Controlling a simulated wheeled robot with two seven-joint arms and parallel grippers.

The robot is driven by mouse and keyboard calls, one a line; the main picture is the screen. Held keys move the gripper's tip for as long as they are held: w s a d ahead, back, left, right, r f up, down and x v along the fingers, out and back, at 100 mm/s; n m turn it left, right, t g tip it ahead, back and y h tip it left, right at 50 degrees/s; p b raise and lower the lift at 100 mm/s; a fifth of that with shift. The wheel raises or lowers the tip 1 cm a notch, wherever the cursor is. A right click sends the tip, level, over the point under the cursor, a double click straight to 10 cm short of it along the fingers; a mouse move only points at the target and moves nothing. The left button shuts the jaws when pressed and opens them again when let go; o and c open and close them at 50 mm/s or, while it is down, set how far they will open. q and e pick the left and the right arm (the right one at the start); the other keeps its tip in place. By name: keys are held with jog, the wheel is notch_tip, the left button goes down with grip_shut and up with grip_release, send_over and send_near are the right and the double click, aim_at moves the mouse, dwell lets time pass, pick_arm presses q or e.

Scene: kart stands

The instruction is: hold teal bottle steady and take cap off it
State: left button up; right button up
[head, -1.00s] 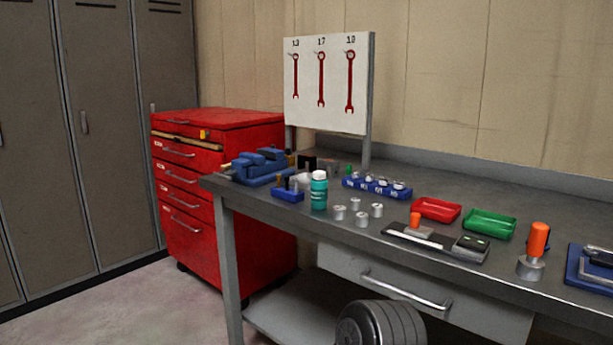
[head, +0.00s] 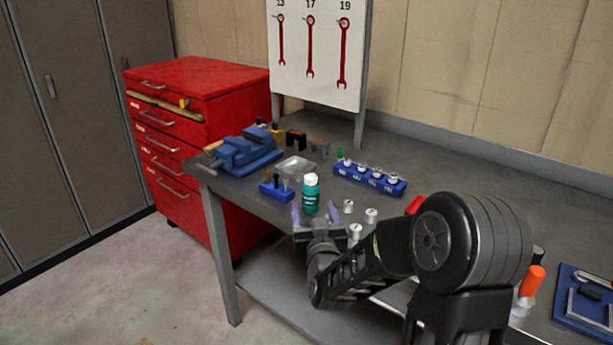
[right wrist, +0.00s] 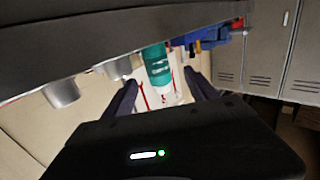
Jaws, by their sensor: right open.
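The teal bottle (head: 311,198) with its white cap (head: 311,179) stands upright near the front edge of the workbench, cap on. My right gripper (head: 314,212) is open at the bench's front edge, its purple-grey fingers on either side of the bottle's lower part as seen from the head. In the right wrist view, the picture is upside down. There the teal bottle (right wrist: 157,65) shows in the gap between the open fingers (right wrist: 160,88), cap downward. I cannot tell how deep it sits between them, and no contact shows. My left gripper is out of view.
Small metal cylinders (head: 371,215) stand right of the bottle. A blue block with tools (head: 276,190) is just left, and a blue socket rack (head: 369,180) lies behind. A blue vise (head: 244,152) is at the bench's left end. My right arm hides much of the bench's right.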

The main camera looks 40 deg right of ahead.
aim_at(312, 195)
jog(key=shift+w+d+r, duration=0.15)
jog(key=shift+w+r, duration=0.15)
jog(key=shift+r, duration=0.2)
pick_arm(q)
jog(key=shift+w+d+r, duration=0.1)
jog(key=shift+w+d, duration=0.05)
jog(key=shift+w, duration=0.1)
pick_arm(e)
jog(key=shift+s, duration=0.15)
jog(key=shift+x, duration=1.3)
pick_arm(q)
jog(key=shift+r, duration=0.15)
pick_arm(e)
jog(key=p+x, duration=0.1)
jog(key=x, duration=0.4)
jog(key=shift+d, duration=0.2)
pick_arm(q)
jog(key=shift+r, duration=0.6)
